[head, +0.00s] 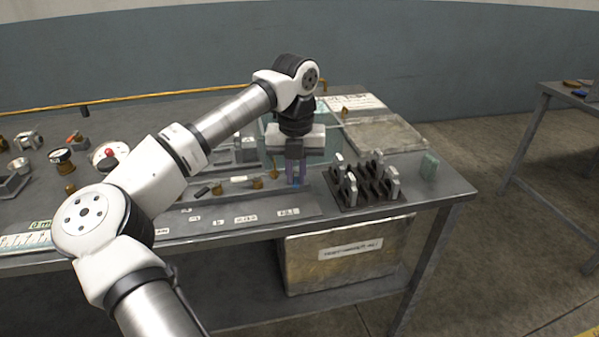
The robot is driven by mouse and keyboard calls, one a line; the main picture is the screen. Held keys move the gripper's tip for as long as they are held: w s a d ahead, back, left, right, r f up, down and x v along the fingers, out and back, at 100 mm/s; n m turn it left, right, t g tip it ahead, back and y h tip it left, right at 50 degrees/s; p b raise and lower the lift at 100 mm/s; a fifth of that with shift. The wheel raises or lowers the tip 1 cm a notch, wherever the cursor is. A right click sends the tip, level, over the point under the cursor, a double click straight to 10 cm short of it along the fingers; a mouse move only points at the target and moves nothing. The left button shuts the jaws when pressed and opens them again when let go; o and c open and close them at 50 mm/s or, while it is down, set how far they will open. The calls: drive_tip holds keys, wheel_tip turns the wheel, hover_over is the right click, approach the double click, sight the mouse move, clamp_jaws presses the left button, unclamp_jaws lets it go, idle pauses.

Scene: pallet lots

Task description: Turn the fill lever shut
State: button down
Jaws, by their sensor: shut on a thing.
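My gripper (296,180) points straight down over the right end of a grey manifold plate on the bench. It is shut on the fill lever, at the end of a row of small valves. The fingers hide most of the lever, and only a small blue bit shows between the fingertips. I cannot tell the lever's angle. A white label (288,212) lies on the plate just in front of it, its print too small to read surely. Brass valve bodies (257,183) stand to the left along the same row.
A dark rack (365,190) with several upright grey pieces stands close to the right of my gripper. Gauges and fittings (62,160) crowd the left.

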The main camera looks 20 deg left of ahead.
drive_tip(key=a+m, duration=0.1)
drive_tip(key=m, duration=0.2)
drive_tip(key=shift+a+m, duration=0.2)
drive_tip(key=shift+m, duration=0.1)
drive_tip(key=m, duration=0.1)
drive_tip(key=a+m, duration=0.1)
drive_tip(key=m, duration=0.1)
drive_tip(key=shift+a+r+m+p, duration=0.1)
drive_tip(key=shift+m+p, duration=0.2)
drive_tip(key=shift+p, duration=0.1)
drive_tip(key=m, duration=0.2)
drive_tip(key=w+a+m+p, duration=0.1)
drive_tip(key=m, duration=0.1)
drive_tip(key=shift+a, duration=0.15)
drive_tip(key=shift+w+a+m+p, duration=0.2)
drive_tip(key=shift+m+p, duration=0.05)
drive_tip(key=shift+m, duration=0.65)
drive_tip(key=shift+w+a+m+p, duration=0.15)
drive_tip(key=shift+m+p, duration=0.1)
drive_tip(key=shift+m, duration=0.65)
drive_tip(key=c, duration=1.5)
unclamp_jaws()
drive_tip(key=shift+o, duration=0.2)
